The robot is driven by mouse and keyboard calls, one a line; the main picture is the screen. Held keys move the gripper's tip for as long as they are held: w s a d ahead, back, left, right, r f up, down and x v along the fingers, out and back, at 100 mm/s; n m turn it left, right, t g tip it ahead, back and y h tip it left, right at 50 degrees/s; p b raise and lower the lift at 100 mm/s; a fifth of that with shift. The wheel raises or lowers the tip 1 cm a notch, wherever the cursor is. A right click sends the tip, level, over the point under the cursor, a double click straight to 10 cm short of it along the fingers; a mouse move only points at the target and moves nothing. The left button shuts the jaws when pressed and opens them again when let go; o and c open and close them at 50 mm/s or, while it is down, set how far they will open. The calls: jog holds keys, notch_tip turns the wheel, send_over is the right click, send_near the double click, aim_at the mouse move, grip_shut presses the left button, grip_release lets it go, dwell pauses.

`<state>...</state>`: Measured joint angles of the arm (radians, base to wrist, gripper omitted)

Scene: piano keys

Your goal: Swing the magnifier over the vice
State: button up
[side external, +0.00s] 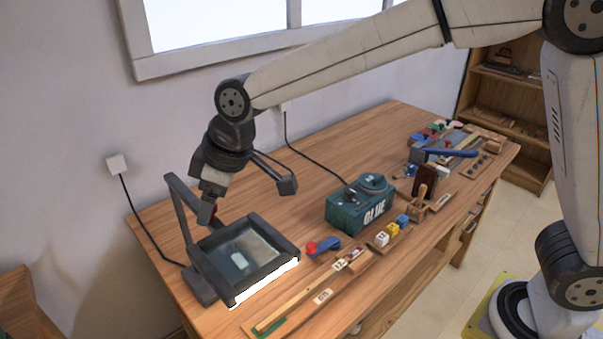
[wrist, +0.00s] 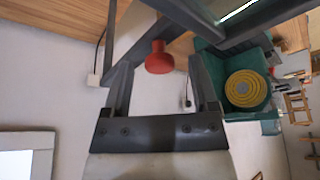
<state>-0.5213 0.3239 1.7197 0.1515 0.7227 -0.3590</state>
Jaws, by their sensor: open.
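The magnifier is a dark square frame (side external: 238,262) with a clear lens and a lit front edge, on a dark jointed arm (side external: 180,207) at the desk's left end. A red knob (wrist: 159,58) shows large in the wrist view, on a dark bar. My gripper (side external: 209,213) is over the magnifier's back left side, pointing down. In the wrist view my gripper (wrist: 162,82) is open, its fingers on either side of the knob with gaps visible. Whether they touch it in depth I cannot tell. I cannot single out the vice with certainty.
A teal glue tin (side external: 359,205) stands right of the magnifier. A small red and blue item (side external: 323,247), rulers (side external: 310,301) and cubes (side external: 392,230) lie along the front. Tools, including a blue-handled one (side external: 452,153), crowd the right end. The back middle desk is mostly clear.

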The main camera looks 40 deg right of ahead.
grip_shut()
dwell(1.3)
